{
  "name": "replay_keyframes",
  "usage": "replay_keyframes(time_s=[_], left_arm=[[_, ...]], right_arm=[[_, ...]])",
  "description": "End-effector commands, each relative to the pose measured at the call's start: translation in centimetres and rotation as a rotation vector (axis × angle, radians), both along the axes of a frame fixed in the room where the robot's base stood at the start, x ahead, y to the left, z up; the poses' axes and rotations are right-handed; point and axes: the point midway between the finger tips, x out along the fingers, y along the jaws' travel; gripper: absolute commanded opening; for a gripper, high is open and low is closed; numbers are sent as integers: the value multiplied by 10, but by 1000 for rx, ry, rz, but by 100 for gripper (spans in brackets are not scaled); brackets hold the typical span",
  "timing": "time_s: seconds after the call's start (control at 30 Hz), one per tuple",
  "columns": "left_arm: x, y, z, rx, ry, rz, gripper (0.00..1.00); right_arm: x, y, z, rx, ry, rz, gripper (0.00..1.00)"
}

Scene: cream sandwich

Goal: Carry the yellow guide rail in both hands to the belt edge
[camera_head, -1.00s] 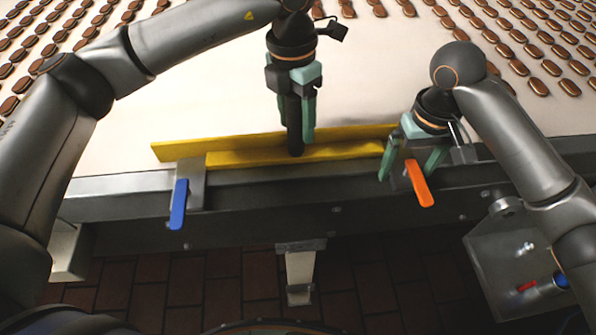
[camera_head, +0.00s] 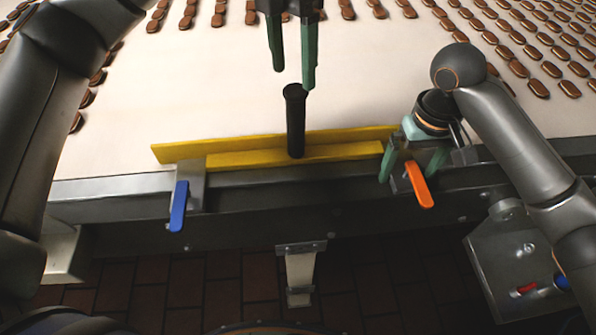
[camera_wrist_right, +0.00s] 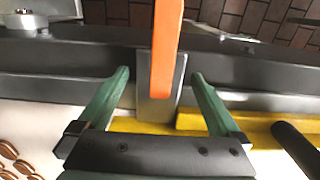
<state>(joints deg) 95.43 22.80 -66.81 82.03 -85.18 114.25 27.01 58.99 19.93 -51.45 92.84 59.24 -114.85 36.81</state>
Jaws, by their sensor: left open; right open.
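The yellow guide rail (camera_head: 230,157) lies along the near edge of the cream belt, with a black upright handle (camera_head: 295,120) at its middle. A clamp with a blue lever (camera_head: 179,205) is at its left end, and one with an orange lever (camera_head: 419,184) is at its right end. My left gripper (camera_head: 291,78) is open and empty above the black handle, apart from it. My right gripper (camera_head: 413,160) is open at the right clamp. In the right wrist view the orange lever (camera_wrist_right: 165,50) stands between the open green fingers (camera_wrist_right: 158,95), with a gap on each side.
The cream belt (camera_head: 200,90) carries rows of brown oval sandwiches (camera_head: 510,55) at the back and right. The dark belt frame (camera_head: 260,195) runs along the front. A grey metal box (camera_head: 510,260) hangs at the lower right. Belt space around the rail is clear.

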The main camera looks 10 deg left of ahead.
Motion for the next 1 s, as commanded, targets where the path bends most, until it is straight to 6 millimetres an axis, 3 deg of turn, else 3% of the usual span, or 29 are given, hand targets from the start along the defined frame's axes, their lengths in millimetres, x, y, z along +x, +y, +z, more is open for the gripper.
replay_keyframes(time_s=[0.27,0.7,1.0], left_arm=[[0,0,6,0,0,0,68],[0,0,5,0,0,0,68],[0,0,5,0,0,1,68]], right_arm=[[1,0,22,-1,-6,0,100],[1,-1,99,-1,-4,-2,100],[0,0,120,-1,-1,-1,100]])
